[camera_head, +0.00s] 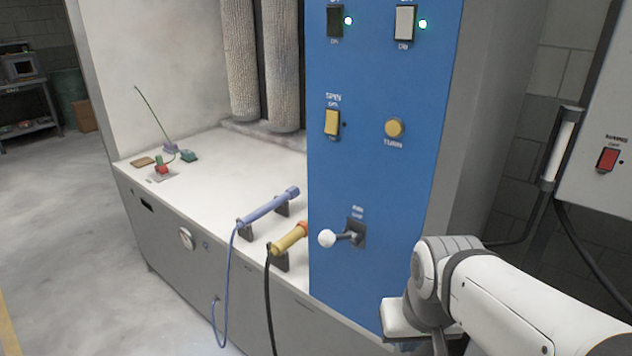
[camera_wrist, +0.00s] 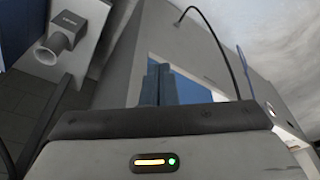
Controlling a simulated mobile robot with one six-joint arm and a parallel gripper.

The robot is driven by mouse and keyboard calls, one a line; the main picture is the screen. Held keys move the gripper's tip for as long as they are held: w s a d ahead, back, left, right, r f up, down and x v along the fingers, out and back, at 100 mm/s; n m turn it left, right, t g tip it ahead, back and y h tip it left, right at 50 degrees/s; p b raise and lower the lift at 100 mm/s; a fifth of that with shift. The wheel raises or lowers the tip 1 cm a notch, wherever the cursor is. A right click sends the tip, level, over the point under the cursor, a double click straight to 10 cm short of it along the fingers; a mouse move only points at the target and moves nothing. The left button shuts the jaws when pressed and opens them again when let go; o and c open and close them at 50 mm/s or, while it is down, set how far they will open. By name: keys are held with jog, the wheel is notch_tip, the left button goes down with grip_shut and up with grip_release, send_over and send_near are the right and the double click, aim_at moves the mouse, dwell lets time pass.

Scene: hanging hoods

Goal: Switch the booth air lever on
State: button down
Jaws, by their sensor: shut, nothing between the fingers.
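The booth air lever, with a white ball knob (camera_head: 327,238) on a short dark stem, sticks out from a dark mount (camera_head: 357,232) low on the blue panel (camera_head: 385,180). The small lettering above it is too small to read surely. The knob points out from the panel, toward the left of the picture. My gripper (camera_wrist: 159,68) shows in the wrist view, its two dark fingers shut together with nothing between them. In the head view my arm is at the lower right, to the right of the lever and apart from it; its fingers cannot be made out there. I cannot make out the lever in the wrist view.
The panel also carries a yellow rocker (camera_head: 331,122), a yellow round knob (camera_head: 394,128), and two upper switches with lit green lamps. A blue tool (camera_head: 268,207) and a yellow tool (camera_head: 290,238) rest on holders left of the lever. A red switch (camera_head: 607,159) is far right.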

jog(key=shift+w+r, duration=0.1)
notch_tip(320, 180, up, 27)
jog(key=n+g+h+p, duration=0.25)
jog(key=n+p, duration=0.35)
jog(key=n, duration=0.4)
send_over(325, 232)
jog(key=a, duration=0.5)
jog(key=shift+s+d+r+h, duration=0.2)
jog(key=shift+s+h, duration=0.05)
jog(key=shift+h, duration=0.1)
jog(key=shift+f, duration=0.15)
jog(key=x, duration=1.3)
jog(key=shift+w+d+f, duration=0.1)
jog(key=shift+w+f, duration=0.1)
jog(key=shift+f, duration=0.2)
